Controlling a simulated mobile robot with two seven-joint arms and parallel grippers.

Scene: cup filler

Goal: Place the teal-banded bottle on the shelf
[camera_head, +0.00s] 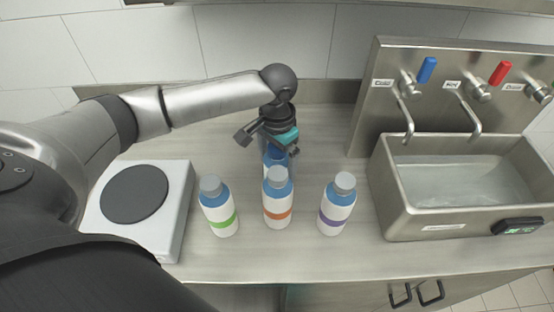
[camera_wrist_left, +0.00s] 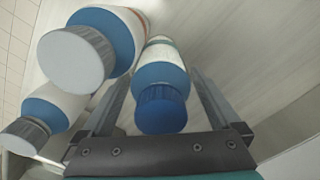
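My left gripper (camera_head: 270,146) is open, pointing down behind the row of bottles in the head view. In the left wrist view its two fingers (camera_wrist_left: 162,78) lie on either side of a blue-capped bottle (camera_wrist_left: 160,90). A thin greenish band shows at that bottle's far end. In the head view this bottle (camera_head: 275,155) is mostly hidden by the gripper and the orange-banded bottle. I cannot tell whether the fingers touch it. A pale ledge (camera_head: 420,7) crosses the top edge of the head view; I cannot tell whether it is the shelf. My right gripper is not in view.
Grey-capped bottles with green (camera_head: 219,210), orange (camera_head: 277,200) and purple (camera_head: 336,208) bands stand in front. A white scale-like device (camera_head: 175,215) is at left. A metal sink (camera_head: 400,205) with taps is at right. The counter (camera_head: 330,130) is clear behind the purple-banded bottle.

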